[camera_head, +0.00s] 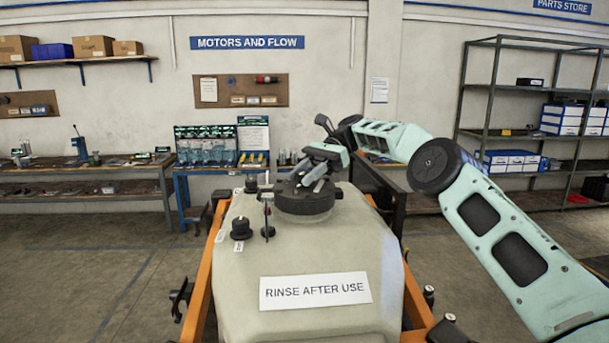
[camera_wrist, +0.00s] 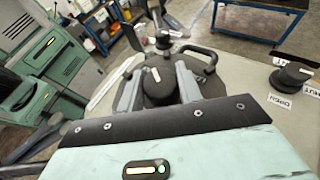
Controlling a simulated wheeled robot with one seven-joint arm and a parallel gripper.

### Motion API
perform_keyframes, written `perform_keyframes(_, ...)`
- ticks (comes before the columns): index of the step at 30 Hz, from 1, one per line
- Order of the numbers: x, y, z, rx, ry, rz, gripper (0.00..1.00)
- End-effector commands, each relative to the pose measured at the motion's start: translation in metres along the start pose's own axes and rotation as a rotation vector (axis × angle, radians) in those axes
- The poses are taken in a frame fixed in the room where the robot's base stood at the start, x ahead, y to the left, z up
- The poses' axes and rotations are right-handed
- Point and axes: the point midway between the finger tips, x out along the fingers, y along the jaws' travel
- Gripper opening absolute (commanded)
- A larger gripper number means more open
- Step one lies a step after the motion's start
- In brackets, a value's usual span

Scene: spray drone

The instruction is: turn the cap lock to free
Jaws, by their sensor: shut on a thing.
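The black round cap (camera_head: 305,206) sits on top of the pale tank (camera_head: 240,270). In the wrist view the cap (camera_wrist: 212,88) has a loop handle on its rim. The cap lock looks to be the round black knob (camera_wrist: 160,86) with a white mark at the cap's middle. My gripper (camera_wrist: 158,74) comes down over it with one grey finger on each side, shut on it. In the head view my gripper (camera_head: 312,180) is above the cap and hides most of the knob. I cannot read which way the lock points.
A black knob (camera_head: 241,228) with small labels and a thin post (camera_head: 267,222) stand left of the cap. The tank rests in an orange frame (camera_head: 202,287). A blue bench (camera_head: 188,186) and a shelf rack (camera_head: 490,110) stand behind, with open floor at left.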

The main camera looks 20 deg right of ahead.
Motion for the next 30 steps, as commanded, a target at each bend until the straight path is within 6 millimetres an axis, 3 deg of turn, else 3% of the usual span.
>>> perform_keyframes(19,0.0001,-0.0002,0.0011,-0.009,-0.002,0.020,0.12)
perform_keyframes(20,0.0001,-0.0002,0.0011,-0.009,-0.002,0.020,0.43)
perform_keyframes(21,0.0000,-0.0002,0.0011,-0.009,-0.002,0.020,0.55)
perform_keyframes(30,0.0000,-0.0002,0.0005,-0.009,-0.001,0.020,0.57)
